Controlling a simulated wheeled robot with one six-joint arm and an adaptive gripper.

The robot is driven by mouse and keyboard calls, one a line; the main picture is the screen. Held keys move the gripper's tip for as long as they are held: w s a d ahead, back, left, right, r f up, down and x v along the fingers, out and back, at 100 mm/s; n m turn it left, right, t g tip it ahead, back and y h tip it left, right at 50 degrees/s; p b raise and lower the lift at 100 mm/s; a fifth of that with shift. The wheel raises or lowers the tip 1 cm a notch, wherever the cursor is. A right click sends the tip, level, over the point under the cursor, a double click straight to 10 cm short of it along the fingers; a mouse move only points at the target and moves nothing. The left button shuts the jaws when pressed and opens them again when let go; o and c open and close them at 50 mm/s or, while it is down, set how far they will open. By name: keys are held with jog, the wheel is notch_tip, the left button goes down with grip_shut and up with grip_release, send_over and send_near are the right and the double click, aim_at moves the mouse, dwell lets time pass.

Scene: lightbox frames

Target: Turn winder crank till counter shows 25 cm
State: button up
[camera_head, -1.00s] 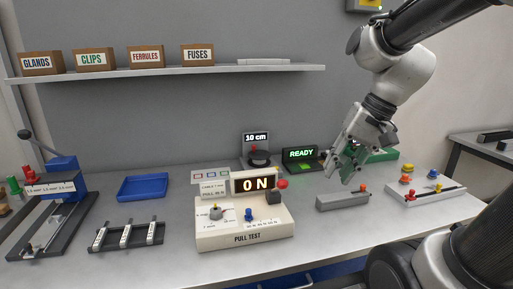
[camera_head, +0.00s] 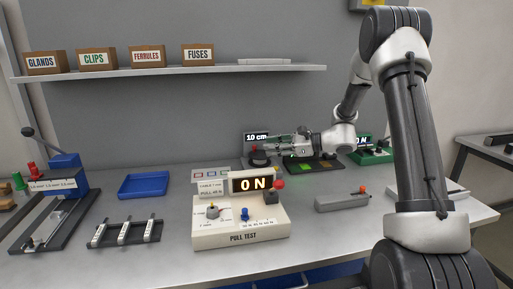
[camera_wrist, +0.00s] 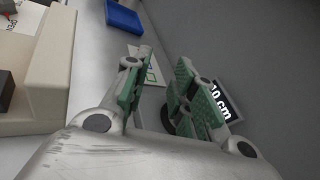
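The winder (camera_head: 259,161) stands at the back of the bench, a dark round base with a red crank knob (camera_head: 253,148). Its counter (camera_head: 257,137) reads 10 cm; the counter also shows tilted in the wrist view (camera_wrist: 221,101). My gripper (camera_head: 268,147) reaches in from the right, its fingertips close to the knob. Whether they touch it I cannot tell. In the wrist view my gripper (camera_wrist: 164,62) has its green-padded fingers apart with nothing seen between them. The right finger hides most of the winder there, and the knob is not visible.
The pull tester (camera_head: 241,222) reading 0 N stands in front of the winder. A dark panel with a green patch (camera_head: 302,165) lies beneath my wrist. A blue tray (camera_head: 144,186) lies left, a grey block (camera_head: 341,201) right.

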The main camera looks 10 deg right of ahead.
aim_at(256, 152)
jog(key=w+d+f+m+t, duration=0.1)
jog(key=w+d+f+m, duration=0.1)
jog(key=w, duration=0.1)
jog(key=w+d+f+m+t, duration=0.2)
jog(key=w, duration=0.1)
jog(key=w+d+f+m+t, duration=0.2)
jog(key=w+f, duration=0.1)
jog(key=shift+w+h, duration=0.2)
jog(key=shift+h, duration=0.2)
jog(key=shift+w+f+m, duration=0.2)
jog(key=shift+w+m, duration=0.05)
jog(key=shift+m, duration=0.15)
jog(key=x, duration=1.1)
jog(key=shift+w+a, duration=0.2)
jog(key=shift+w, duration=0.1)
grip_shut()
